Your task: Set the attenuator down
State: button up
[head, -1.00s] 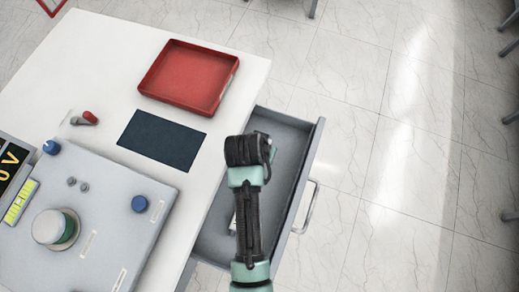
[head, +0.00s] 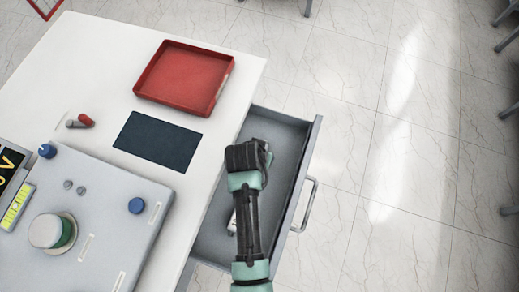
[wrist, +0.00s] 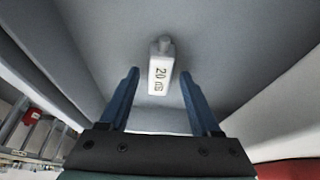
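The attenuator (wrist: 160,67) is a small pale block marked "20 dB" in the wrist view. It shows between and just beyond the two blue fingertips of my gripper (wrist: 160,78), with a gap on each side. The fingers are apart and do not appear to touch it. It appears to lie on the grey floor of the open drawer (head: 283,130). In the head view my gripper is over the drawer, and my wrist hides its fingers. A pale item (head: 232,222) shows in the drawer beside my arm; I cannot tell whether it is the attenuator.
The white table (head: 100,60) stands left of the drawer. It bears a red tray (head: 185,75), a dark mat (head: 158,141), a small red-and-grey part (head: 80,121) and a grey instrument box (head: 110,215). The drawer walls stand close around my gripper. Open floor lies to the right.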

jog(key=shift+r, duration=0.3)
jog(key=p+v, duration=0.1)
jog(key=v, duration=1.1)
jog(key=w+r+n+t+y, duration=0.1)
jog(key=w+r+t, duration=0.55)
jog(key=r, duration=0.75)
jog(key=w+r+n+t, duration=0.1)
jog(key=w+r+t, duration=0.3)
jog(key=w+r, duration=0.8)
jog(key=s+r+t, duration=0.2)
jog(key=r+t, duration=0.1)
jog(key=r, duration=0.7)
jog(key=s+r+t, duration=0.2)
jog(key=s+r, duration=0.1)
jog(key=r, duration=0.7)
jog(key=s+d+r+t, duration=0.1)
jog(key=s+r+t, duration=0.2)
jog(key=r, duration=0.6)
jog(key=s+d+r+n+t, duration=0.1)
jog(key=s+r+t, duration=0.3)
jog(key=s+r, duration=0.3)
notch_tip(320, 180, up, 2)
jog(key=shift+s+r+n, duration=0.1)
jog(key=shift+s+n, duration=0.15)
jog(key=shift+n, duration=0.05)
jog(key=shift+t, duration=0.25)
